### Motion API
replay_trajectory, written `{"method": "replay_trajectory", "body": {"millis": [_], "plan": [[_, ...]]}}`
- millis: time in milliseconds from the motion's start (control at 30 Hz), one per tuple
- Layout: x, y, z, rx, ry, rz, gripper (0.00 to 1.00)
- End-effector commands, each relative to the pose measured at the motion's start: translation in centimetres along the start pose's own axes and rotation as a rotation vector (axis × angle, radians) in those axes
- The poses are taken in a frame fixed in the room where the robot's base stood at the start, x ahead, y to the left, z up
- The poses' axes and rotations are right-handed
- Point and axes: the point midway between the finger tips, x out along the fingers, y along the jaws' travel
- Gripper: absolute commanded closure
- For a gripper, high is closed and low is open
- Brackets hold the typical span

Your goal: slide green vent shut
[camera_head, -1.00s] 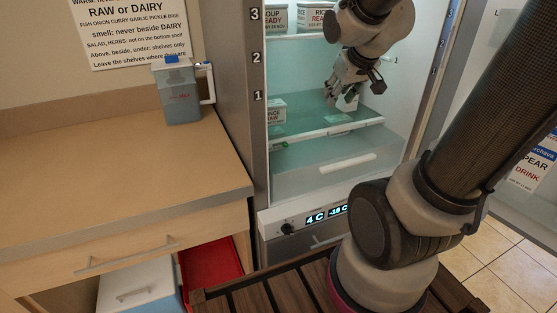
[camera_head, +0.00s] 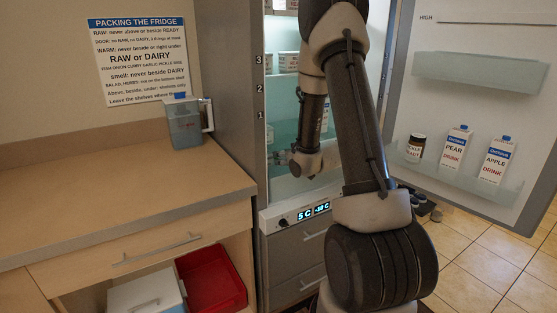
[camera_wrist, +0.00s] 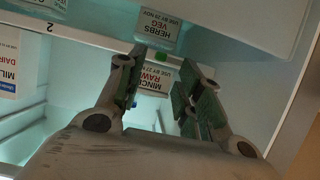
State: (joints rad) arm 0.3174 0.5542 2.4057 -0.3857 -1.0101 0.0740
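A small green tab (camera_wrist: 161,57), which looks like the green vent's slider, sits on the pale shelf edge in the wrist view. My gripper (camera_wrist: 163,66) is open, its two fingers with green pads spread on either side of the tab and pointing at it. I cannot tell whether the fingers touch it. How far the vent stands open does not show.
A herbs tub (camera_wrist: 160,25) sits above the tab, and a mince tub (camera_wrist: 152,78) shows between the fingers. The fridge door (camera_head: 470,110) stands open at the right with cartons and a jar. A counter (camera_head: 110,190) with a blue jug (camera_head: 184,125) is at the left.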

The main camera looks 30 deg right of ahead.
Motion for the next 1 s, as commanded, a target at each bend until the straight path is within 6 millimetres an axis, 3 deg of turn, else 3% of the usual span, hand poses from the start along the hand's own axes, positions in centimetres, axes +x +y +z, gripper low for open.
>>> {"method": "replay_trajectory", "body": {"millis": [200,567,767,1000], "plan": [[3.1,0.0,0.0,-0.001,-0.001,0.0,0.64],[3.8,0.0,0.0,0.0,-0.001,0.0,0.64],[3.8,0.0,0.0,0.0,-0.002,0.0,0.99],[3.8,0.0,0.0,0.0,-0.002,0.0,1.0]]}}
